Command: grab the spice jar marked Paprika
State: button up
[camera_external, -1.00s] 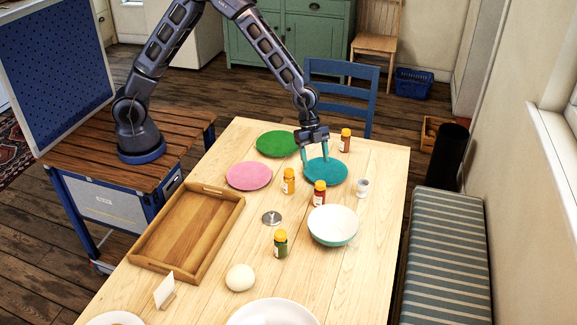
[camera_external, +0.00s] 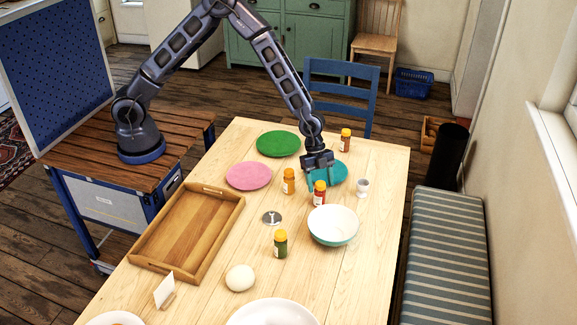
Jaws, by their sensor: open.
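Several small spice jars with yellow-orange caps stand on the table; their labels are too small to read, so I cannot tell which is marked Paprika. One has red contents (camera_external: 320,196), one has orange contents (camera_external: 289,182), one has green contents (camera_external: 281,246), and one with orange-brown contents (camera_external: 345,141) stands at the far side. My gripper (camera_external: 320,184) is open and empty, pointing down just above or around the top of the red jar. I cannot tell whether its fingers straddle the cap or are slightly behind it.
A white and teal bowl (camera_external: 333,226) stands close in front of the red jar, and an egg cup (camera_external: 362,188) to its right. A teal plate (camera_external: 338,174) lies behind. Pink (camera_external: 248,175) and green (camera_external: 278,143) plates and a wooden tray (camera_external: 147,262) lie left.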

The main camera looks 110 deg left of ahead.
aim_at(320, 194)
jog(key=shift+x, duration=1.4)
jog(key=c, duration=1.1)
